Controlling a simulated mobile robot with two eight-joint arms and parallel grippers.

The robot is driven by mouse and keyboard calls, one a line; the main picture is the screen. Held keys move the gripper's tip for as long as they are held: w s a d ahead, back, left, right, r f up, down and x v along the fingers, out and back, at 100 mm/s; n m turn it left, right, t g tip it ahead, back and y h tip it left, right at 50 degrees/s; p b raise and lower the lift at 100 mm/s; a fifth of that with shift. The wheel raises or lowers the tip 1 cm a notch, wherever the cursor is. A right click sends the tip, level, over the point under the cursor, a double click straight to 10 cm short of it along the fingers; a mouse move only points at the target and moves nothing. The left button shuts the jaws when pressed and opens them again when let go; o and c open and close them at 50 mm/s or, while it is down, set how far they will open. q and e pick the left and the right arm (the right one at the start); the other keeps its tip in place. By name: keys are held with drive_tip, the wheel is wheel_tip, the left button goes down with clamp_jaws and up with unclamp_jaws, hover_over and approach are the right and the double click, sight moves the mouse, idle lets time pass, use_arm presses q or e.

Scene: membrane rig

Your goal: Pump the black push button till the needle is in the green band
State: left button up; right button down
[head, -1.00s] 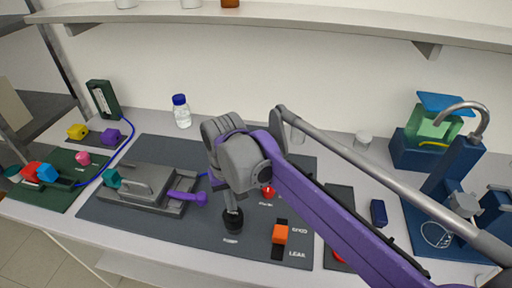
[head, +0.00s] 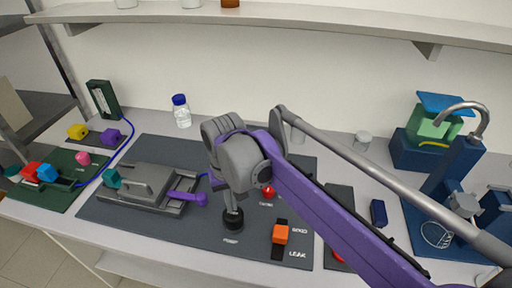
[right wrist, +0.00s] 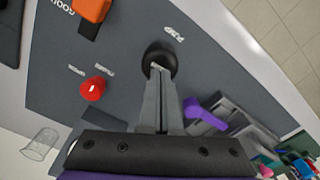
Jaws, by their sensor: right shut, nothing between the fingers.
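The black push button (head: 232,223), marked PUMP, stands on the dark grey mat in front of the middle. My right gripper (head: 232,210) points down at it from above. In the right wrist view the shut, empty fingertips (right wrist: 156,70) overlap the top of the black button (right wrist: 160,54); they look to be touching it, but any gap is hard to judge. A dark green upright box (head: 103,99) at the back left, joined to a blue tube, may be the gauge; no needle or green band can be read. My left gripper is not in view.
A grey clamp fixture (head: 147,188) with a purple handle (head: 201,199) lies left of the button. A red button (head: 267,192) and an orange switch block (head: 280,234) are to its right. A blue-capped bottle (head: 181,111) stands behind.

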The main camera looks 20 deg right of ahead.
drive_tip(key=shift+f, duration=0.1)
drive_tip(key=shift+f+b, duration=1.15)
drive_tip(key=shift+f, duration=0.85)
drive_tip(key=shift+r+p, duration=1.55)
drive_tip(key=shift+r, duration=0.65)
drive_tip(key=shift+f, duration=0.1)
